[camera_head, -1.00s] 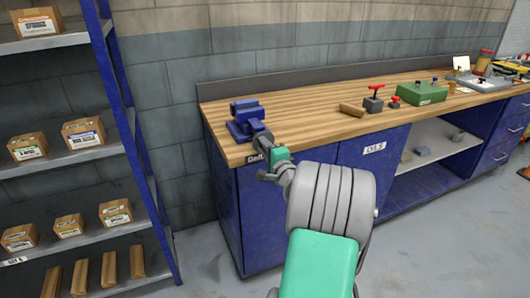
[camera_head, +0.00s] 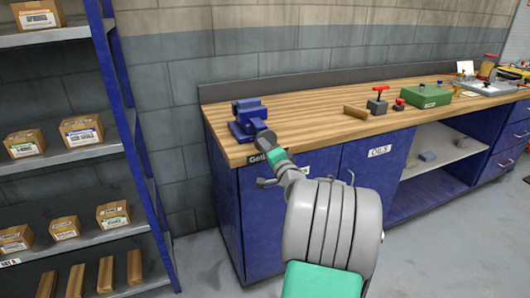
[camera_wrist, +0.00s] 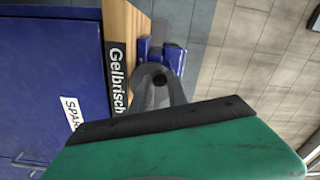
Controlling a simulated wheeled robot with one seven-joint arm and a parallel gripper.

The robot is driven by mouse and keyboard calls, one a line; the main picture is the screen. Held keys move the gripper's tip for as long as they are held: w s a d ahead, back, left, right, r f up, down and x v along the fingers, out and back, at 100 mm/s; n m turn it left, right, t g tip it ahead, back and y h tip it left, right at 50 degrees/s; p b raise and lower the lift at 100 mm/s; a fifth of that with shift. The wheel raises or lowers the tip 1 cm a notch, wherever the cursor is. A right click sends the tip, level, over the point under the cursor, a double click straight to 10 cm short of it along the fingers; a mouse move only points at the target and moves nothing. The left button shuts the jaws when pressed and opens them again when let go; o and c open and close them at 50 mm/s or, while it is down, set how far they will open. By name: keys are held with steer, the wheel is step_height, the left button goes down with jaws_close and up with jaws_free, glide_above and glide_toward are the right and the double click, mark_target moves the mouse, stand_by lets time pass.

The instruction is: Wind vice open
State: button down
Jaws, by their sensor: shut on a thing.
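The blue vice (camera_head: 248,112) stands upright at the left end of the wooden bench top, near its front edge. It also shows in the wrist view (camera_wrist: 174,58), just beyond my fingers. My gripper (camera_head: 265,141) is at the vice's front side, at the bench's front edge. In the wrist view my gripper's grey fingers (camera_wrist: 160,88) are closed round a small dark round part, which looks like the vice handle (camera_wrist: 160,80). Most of the handle is hidden behind the fingers, and I cannot tell how wide the vice jaws stand.
The wooden bench top (camera_head: 310,120) has free room right of the vice, up to a wood block (camera_head: 356,112) and a grey block with a red handle (camera_head: 377,103). A green box (camera_head: 428,96) is farther right. A shelf rack (camera_head: 80,155) with cartons stands at the left.

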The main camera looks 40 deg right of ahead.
steer(key=shift+f, duration=0.15)
steer(key=n+b, duration=0.1)
steer(key=b, duration=0.1)
steer(key=n+b, duration=0.2)
steer(key=b, duration=0.1)
steer(key=shift+a+f, duration=0.15)
steer(key=shift+f, duration=0.25)
steer(key=n+b, duration=0.1)
steer(key=b, duration=0.1)
steer(key=f+n+b, duration=0.1)
steer(key=n+b, duration=0.1)
steer(key=b, duration=0.1)
steer(key=shift+f, duration=0.1)
steer(key=shift+n+b, duration=0.5)
